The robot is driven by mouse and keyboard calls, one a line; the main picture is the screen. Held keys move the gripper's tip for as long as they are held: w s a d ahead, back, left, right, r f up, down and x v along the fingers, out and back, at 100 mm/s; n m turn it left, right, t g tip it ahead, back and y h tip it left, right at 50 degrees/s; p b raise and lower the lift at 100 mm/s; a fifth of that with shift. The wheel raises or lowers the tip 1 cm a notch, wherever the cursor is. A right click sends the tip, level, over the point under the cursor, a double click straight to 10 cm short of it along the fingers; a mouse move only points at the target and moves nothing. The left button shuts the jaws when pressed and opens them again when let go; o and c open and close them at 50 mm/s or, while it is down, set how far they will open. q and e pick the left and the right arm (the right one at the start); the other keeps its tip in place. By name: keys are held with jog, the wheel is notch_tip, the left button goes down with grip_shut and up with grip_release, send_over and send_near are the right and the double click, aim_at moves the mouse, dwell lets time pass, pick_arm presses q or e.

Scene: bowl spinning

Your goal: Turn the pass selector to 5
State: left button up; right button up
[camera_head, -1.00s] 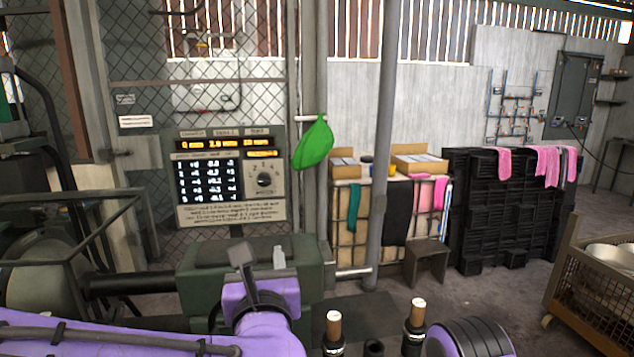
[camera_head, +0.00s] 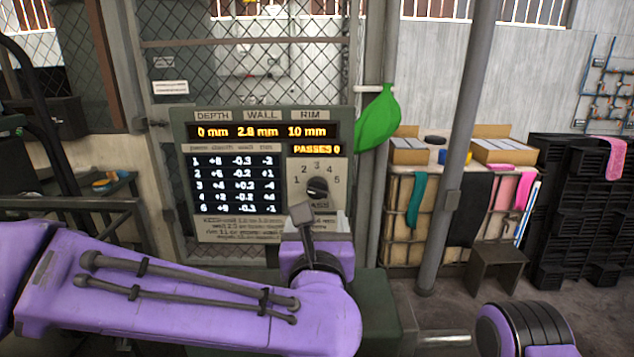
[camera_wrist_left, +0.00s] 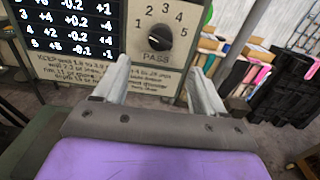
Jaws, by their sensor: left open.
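The pass selector is a dark round knob (camera_head: 317,187) on a pale dial plate numbered 1 to 5, with the label PASS below it. The amber display above reads PASSES 0. Which number the knob points at is too small to tell. In the left wrist view the knob (camera_wrist_left: 158,38) lies ahead, between and beyond the fingertips. My left gripper (camera_wrist_left: 158,68) is open, its two pale fingers apart with nothing between them, short of the panel. In the head view my purple left wrist is below the dial and its fingers are hard to make out. My right gripper is out of view.
The control panel (camera_head: 228,225) carries a lit table of passes and depth, wall and rim readings. A grey post (camera_head: 462,150) stands farther right, before boxes and black crates (camera_head: 570,215).

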aim_at(317, 194)
pick_arm(q)
jog(key=w+p, duration=0.2)
jog(key=w, duration=0.3)
jog(key=w+p, duration=0.2)
jog(key=w, duration=0.2)
jog(key=shift+w+r, duration=0.2)
jog(key=shift+w, duration=0.2)
jog(key=shift+s, duration=0.1)
jog(key=shift+c, duration=0.4)
jog(key=c, duration=1)
